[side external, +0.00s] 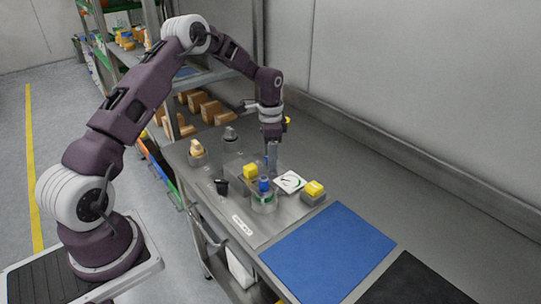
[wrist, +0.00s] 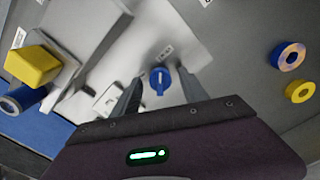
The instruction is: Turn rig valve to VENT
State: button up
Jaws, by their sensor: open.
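A blue valve knob (wrist: 160,81) with a pale pointer line on it shows in the wrist view, on a light metal part of the rig. Small white labels (wrist: 167,52) sit beside it, too small to read. My gripper (wrist: 160,90) is open, with one finger to the left of the knob and one to the right. Gaps show between the knob and both fingers. In the side external view my gripper (side external: 271,168) points down over the back of the rig plate. The knob's setting cannot be read there.
A yellow block (side external: 250,171), a blue-capped container (side external: 263,190), a dial gauge (side external: 290,182), a black knob (side external: 222,187) and another yellow-topped block (side external: 314,190) stand close by. A blue mat (side external: 328,250) lies to the right. Two rings (wrist: 289,55) show in the wrist view.

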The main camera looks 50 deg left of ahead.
notch_tip(320, 180, up, 7)
jog(key=shift+f, duration=0.1)
jog(key=s+d+r+n+t+y, duration=0.1)
jog(key=s+d+r, duration=0.55)
jog(key=r, duration=0.35)
jog(key=s+d+r+n+t, duration=0.2)
jog(key=s+d+r, duration=0.3)
jog(key=s+r, duration=0.35)
jog(key=s+d+n+t, duration=0.1)
jog(key=s+d, duration=0.1)
jog(key=s, duration=0.7)
jog(key=s+d+n+t+h, duration=0.1)
jog(key=s+d+n, duration=0.1)
jog(key=s, duration=0.6)
jog(key=shift+s+d+r+t, duration=0.3)
jog(key=shift+s+d, duration=0.1)
jog(key=shift+d, duration=0.45)
